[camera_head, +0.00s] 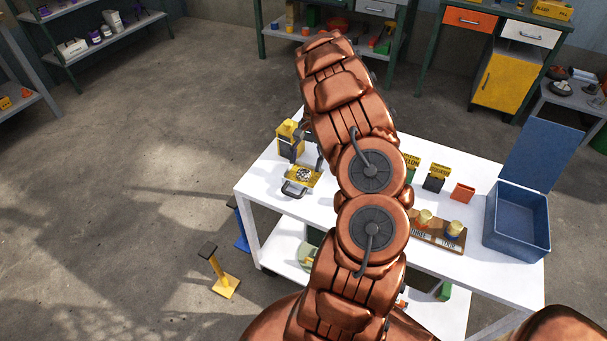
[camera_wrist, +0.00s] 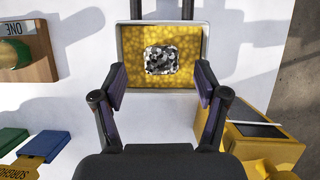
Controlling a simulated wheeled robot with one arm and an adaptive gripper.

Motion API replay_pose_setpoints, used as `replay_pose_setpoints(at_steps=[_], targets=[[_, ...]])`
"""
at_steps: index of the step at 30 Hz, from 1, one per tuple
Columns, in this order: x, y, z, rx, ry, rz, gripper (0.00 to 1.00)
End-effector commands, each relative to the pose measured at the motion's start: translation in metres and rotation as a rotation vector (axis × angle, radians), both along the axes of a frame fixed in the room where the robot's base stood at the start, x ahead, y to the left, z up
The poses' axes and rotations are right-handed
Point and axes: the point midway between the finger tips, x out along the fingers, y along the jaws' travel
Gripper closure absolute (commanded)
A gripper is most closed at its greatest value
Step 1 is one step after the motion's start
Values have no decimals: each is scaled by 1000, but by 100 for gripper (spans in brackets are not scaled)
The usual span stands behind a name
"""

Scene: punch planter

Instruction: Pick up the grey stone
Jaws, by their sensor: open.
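The grey stone (camera_wrist: 161,60) is a rough, speckled black-and-white lump lying on the yellow floor of a shallow, pale-rimmed tray (camera_wrist: 122,58). In the head view the stone (camera_head: 304,174) shows small in the yellow tray (camera_head: 315,181), near the white table's left end. My gripper (camera_wrist: 160,83) is open in the wrist view, its two dark fingers spread on either side of the tray's near part. The stone lies between and beyond the fingertips, apart from both. In the head view my arm hides much of the gripper.
A yellow box (camera_wrist: 262,147) stands close to the right finger in the wrist view. A wooden block marked ONE (camera_wrist: 38,52) lies left. In the head view, a blue open-lidded bin (camera_head: 516,222) and a small orange box (camera_head: 463,192) stand on the table's right (camera_head: 470,270).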

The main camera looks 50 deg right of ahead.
Motion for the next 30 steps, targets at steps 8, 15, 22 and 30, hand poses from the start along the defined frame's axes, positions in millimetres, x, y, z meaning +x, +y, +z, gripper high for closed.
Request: replay_pose_setpoints(at_steps=[8,15,22,30], targets=[[-3,11,-26,1,4,-1,27],[-3,15,-37,-1,1,0,27],[-3,15,-37,0,1,0,33],[-3,15,-37,0,1,0,61]])
